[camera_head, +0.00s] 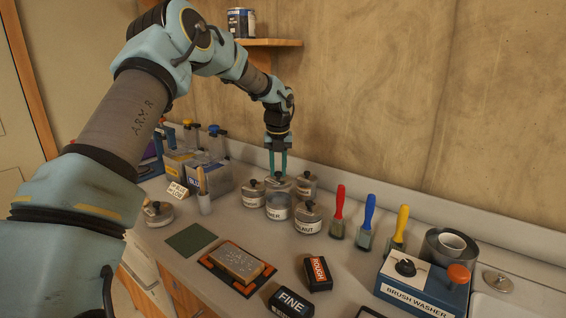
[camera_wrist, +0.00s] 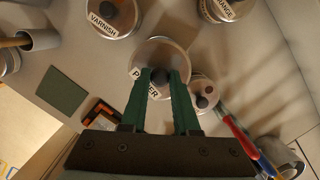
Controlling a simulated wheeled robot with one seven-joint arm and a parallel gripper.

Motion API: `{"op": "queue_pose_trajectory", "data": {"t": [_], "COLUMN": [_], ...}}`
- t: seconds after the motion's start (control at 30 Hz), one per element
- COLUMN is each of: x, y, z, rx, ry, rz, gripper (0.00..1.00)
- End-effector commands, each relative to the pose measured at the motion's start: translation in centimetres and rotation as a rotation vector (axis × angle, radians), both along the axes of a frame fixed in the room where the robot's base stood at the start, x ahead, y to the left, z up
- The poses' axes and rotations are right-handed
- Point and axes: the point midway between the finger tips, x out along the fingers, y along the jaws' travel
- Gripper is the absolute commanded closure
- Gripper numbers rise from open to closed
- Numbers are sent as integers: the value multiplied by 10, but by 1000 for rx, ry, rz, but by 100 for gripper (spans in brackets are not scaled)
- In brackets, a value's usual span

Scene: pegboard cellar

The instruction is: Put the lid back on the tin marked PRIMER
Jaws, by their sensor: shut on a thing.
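The silver tin marked PRIMER (camera_head: 279,208) stands among several similar tins on the counter; part of its label shows in the head view. In the wrist view its label (camera_wrist: 137,74) reads partly behind my fingers. My gripper (camera_head: 278,176) points straight down over this tin, its green fingers shut on the dark knob of a round metal lid (camera_head: 279,187). The knob (camera_wrist: 160,76) shows between the fingertips in the wrist view. The lid is level and over the tin's mouth. I cannot tell whether it touches the rim.
Lidded tins stand close around: one to the left (camera_head: 253,195), one to the right behind (camera_head: 307,184) and one in front (camera_head: 308,218). Red, blue and yellow brushes (camera_head: 369,222) stand to the right. A loose lid (camera_head: 497,282) lies at the far right. A green mat (camera_head: 191,240) lies clear.

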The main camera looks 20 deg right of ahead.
Motion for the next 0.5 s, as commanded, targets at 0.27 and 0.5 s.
{"op": "queue_pose_trajectory", "data": {"t": [0.27, 0.5], "x": [0, 0], "y": [0, 0], "z": [-9, -29], "rx": [-1, -1], "ry": [0, 0], "rz": [-2, -1], "gripper": [100, 100]}}
